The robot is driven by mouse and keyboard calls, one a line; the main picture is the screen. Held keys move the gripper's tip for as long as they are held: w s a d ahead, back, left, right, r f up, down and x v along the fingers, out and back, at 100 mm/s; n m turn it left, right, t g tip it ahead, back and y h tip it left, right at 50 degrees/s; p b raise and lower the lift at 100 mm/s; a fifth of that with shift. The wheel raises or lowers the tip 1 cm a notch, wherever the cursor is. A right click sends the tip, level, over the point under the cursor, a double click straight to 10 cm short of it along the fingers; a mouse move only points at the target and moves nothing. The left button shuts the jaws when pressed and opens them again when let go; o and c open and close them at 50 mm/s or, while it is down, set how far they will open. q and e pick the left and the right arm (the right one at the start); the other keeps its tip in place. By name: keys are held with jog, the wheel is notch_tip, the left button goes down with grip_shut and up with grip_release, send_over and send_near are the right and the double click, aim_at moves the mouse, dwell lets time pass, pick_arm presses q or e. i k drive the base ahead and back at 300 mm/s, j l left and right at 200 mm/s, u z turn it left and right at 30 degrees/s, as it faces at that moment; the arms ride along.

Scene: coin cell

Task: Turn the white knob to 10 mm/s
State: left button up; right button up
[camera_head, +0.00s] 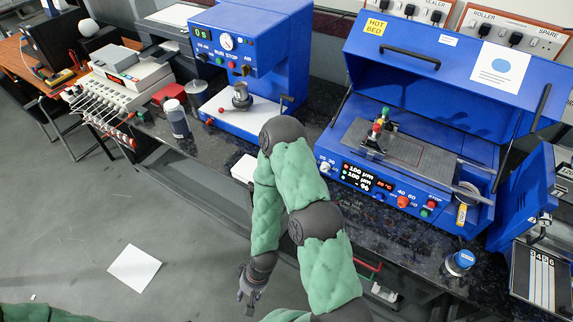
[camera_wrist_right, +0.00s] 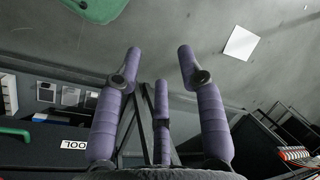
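The white knob (camera_head: 325,167) is a small round dial at the left end of the front panel of the blue hot-bed machine (camera_head: 440,130). Small printed numbers stand around it; its exact pointer setting is too small to read. A dark display (camera_head: 368,177) beside it shows 100 µm twice and a third value. My right gripper (camera_head: 250,287) hangs below the bench edge, over the floor, well apart from the knob. In the right wrist view its three purple-lit fingers (camera_wrist_right: 160,65) are spread and empty. My left gripper is out of view.
My right arm's bent elbow rises by the bench edge between the two blue machines. A red knob (camera_head: 403,201) sits farther right on the same panel. A paper sheet (camera_head: 134,268) lies on the floor.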

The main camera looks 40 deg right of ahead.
aim_at(325, 167)
jog(key=i+j+z, duration=0.2)
jog(key=z, duration=0.25)
jog(key=i+j+z, duration=0.1)
jog(key=j+z, duration=0.85)
jog(key=i+l, duration=0.05)
jog(key=l, duration=0.05)
